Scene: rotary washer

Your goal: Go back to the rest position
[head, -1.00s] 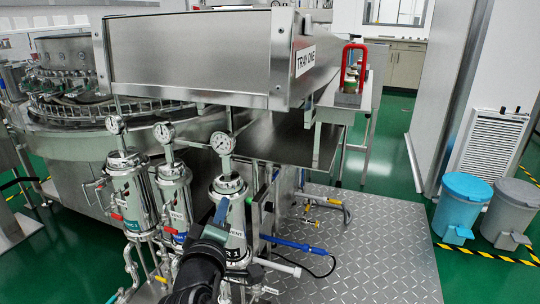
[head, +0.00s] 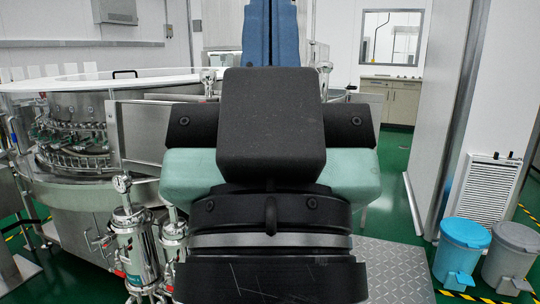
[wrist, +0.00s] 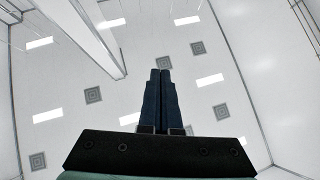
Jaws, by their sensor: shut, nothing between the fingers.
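My gripper (head: 270,30) is raised upright close in front of the head camera, its blue fingers pointing up past the top edge of the picture. In the wrist view my gripper (wrist: 160,75) has its two dark blue fingers together with nothing between them, and it points at the white ceiling (wrist: 130,70). My arm and the gripper's body cover the middle of the head view, hiding much of the machine behind them.
The rotary washer (head: 75,150) stands behind at the left, with a steel filter housing (head: 135,245) and gauge in front. A blue bin (head: 462,248) and a grey bin (head: 512,255) stand at the right. Green floor (head: 395,190) shows between the machine and the white wall.

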